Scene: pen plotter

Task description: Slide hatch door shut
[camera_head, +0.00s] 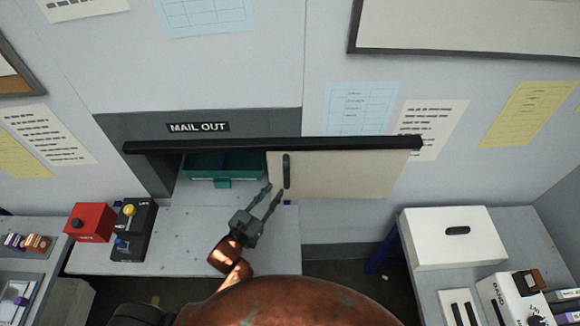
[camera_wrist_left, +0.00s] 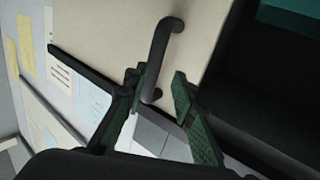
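The hatch door (camera_head: 345,175) is a beige panel hanging under a black rail (camera_head: 340,143). It stands to the right, leaving the left part of the hatch opening uncovered. Its dark upright bar handle (camera_head: 287,171) is near its left edge and also shows in the left wrist view (camera_wrist_left: 158,50). My left gripper (camera_head: 275,190) is open, with its fingertips near the handle's lower end. In the left wrist view my left gripper (camera_wrist_left: 157,78) has a finger on each side of the handle in the picture, not shut on it. My right gripper is not in view.
A teal bin (camera_head: 222,166) sits inside the opening below the "MAIL OUT" sign (camera_head: 198,127). A grey counter (camera_head: 180,255) holds a red box (camera_head: 90,222) and a black control box (camera_head: 134,230) at left. A white slotted box (camera_head: 457,238) stands on the right table.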

